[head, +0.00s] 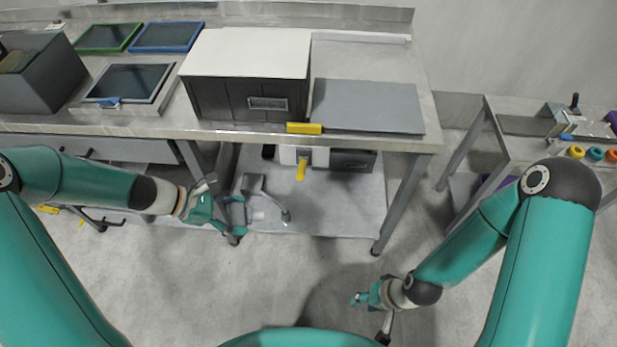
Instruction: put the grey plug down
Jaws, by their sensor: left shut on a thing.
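My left gripper (236,212) is in front of the long steel table, below its top edge and over the floor. It is shut on a small light grey piece (257,215), which looks like the grey plug; the fingers hide part of it, so its exact shape is unclear. My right gripper (372,298) hangs low over the floor at the lower middle right, away from the tables. It is small and seen at an angle, so its opening cannot be told.
The steel table (435,110) carries a white-topped dark box (250,55), a grey mat (365,107), framed screens and a grey bin (45,75). A yellow block (304,128) sits at its front edge. A yellow handle (301,170) shows below. A side table (510,140) stands right.

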